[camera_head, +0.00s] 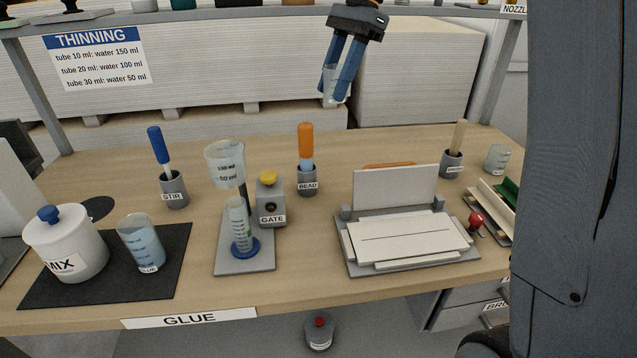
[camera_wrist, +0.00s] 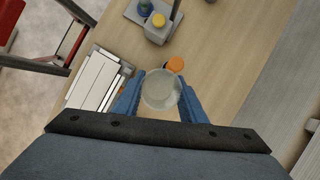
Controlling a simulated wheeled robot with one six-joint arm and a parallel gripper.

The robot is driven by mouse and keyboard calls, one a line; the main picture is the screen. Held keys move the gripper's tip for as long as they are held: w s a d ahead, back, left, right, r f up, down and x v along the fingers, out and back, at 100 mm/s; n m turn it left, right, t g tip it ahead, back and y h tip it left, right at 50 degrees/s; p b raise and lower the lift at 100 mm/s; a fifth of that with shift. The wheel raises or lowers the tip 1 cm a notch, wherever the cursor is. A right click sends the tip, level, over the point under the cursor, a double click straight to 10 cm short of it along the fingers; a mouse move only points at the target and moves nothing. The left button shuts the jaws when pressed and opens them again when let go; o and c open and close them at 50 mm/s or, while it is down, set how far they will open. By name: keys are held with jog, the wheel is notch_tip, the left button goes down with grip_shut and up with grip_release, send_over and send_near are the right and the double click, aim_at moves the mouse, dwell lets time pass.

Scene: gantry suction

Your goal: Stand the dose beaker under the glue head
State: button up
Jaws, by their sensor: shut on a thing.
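My gripper (camera_head: 338,84) is raised above the back of the table, its two blue fingers pointing down. It is shut on a clear, empty-looking beaker, the dose beaker (camera_head: 329,92), partly hidden by the fingers. In the wrist view the beaker (camera_wrist: 160,90) shows from above between the fingers. A clear graduated vessel (camera_head: 224,161) on a post, apparently the glue head, stands left of my gripper and lower. Beneath it a narrow graduated cylinder (camera_head: 237,219) with a blue foot stands on a grey plate (camera_head: 229,266). A box marked GATE (camera_head: 271,207) with a yellow knob is beside it.
An orange-handled tool stands in the BEAD cup (camera_head: 308,181). A blue-handled tool stands in the STIR cup (camera_head: 174,189). At left are a MIX pot (camera_head: 66,242) and a beaker of bluish liquid (camera_head: 141,242). A grey fixture (camera_head: 405,245) with white boards stands right of centre.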

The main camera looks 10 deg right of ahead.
notch_tip(320, 180, down, 25)
jog(key=p, duration=0.4)
jog(key=shift+r, duration=0.1)
jog(key=o, duration=1.1)
